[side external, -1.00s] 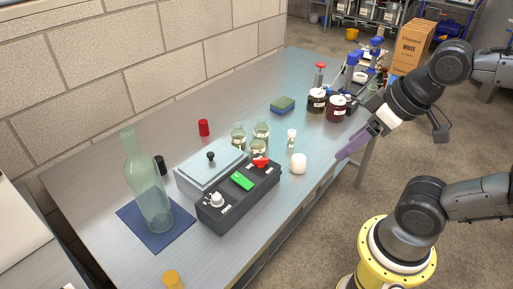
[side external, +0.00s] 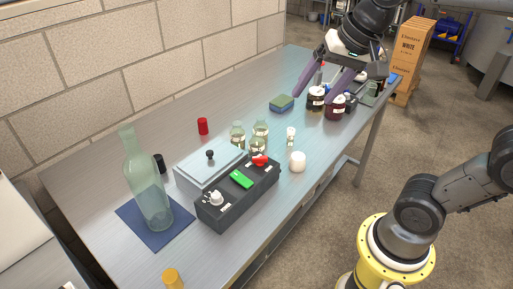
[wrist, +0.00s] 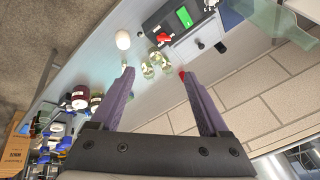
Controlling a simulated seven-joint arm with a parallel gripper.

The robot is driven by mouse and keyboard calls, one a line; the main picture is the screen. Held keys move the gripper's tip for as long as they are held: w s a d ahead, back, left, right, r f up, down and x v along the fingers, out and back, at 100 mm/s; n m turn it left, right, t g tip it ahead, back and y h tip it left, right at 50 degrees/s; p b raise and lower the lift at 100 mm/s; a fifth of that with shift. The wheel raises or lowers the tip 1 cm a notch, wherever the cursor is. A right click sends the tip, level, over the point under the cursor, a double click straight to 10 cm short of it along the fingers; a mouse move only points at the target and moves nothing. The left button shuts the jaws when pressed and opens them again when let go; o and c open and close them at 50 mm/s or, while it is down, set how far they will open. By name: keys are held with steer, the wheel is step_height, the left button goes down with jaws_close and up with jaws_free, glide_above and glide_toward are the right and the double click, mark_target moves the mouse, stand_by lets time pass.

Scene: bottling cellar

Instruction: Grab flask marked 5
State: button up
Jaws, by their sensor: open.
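Three small greenish glass flasks with pale labels stand close together behind the dark control box: a left one (side external: 238,136), a right one (side external: 260,131) and a front one (side external: 257,147). Their label marks are too small to read, so I cannot tell which is 5. In the wrist view the flask group (wrist: 154,66) shows beyond and between my fingertips. My gripper (side external: 313,106) is open, its purple fingers pointing down above the table's far part, near the sponge and dark jars. It is empty and apart from the flasks; it also shows in the wrist view (wrist: 156,73).
A white cup (side external: 298,161) and small vial (side external: 291,136) stand right of the flasks. The control box (side external: 238,196), lidded metal box (side external: 207,168) and tall bottle (side external: 150,190) are nearer. A green-blue sponge (side external: 282,103) and dark jars (side external: 335,106) lie farther back.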

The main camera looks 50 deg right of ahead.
steer(key=w+d+f+m+g, duration=0.15)
steer(key=w+m, duration=0.25)
steer(key=w, duration=0.7)
steer(key=m+g, duration=0.2)
glide_above(256, 146)
step_height(256, 146, down, 6)
steer(key=shift+m+g, duration=0.5)
steer(key=shift+g, duration=0.35)
steer(key=f, duration=0.5)
steer(key=w+d+f, duration=0.1)
steer(key=f, duration=1)
steer(key=shift+w+d+f, duration=0.25)
steer(key=shift+w, duration=0.05)
steer(key=shift+s+d+f, duration=0.1)
steer(key=shift+s+f, duration=0.05)
steer(key=shift+f, duration=2.95)
jaws_close()
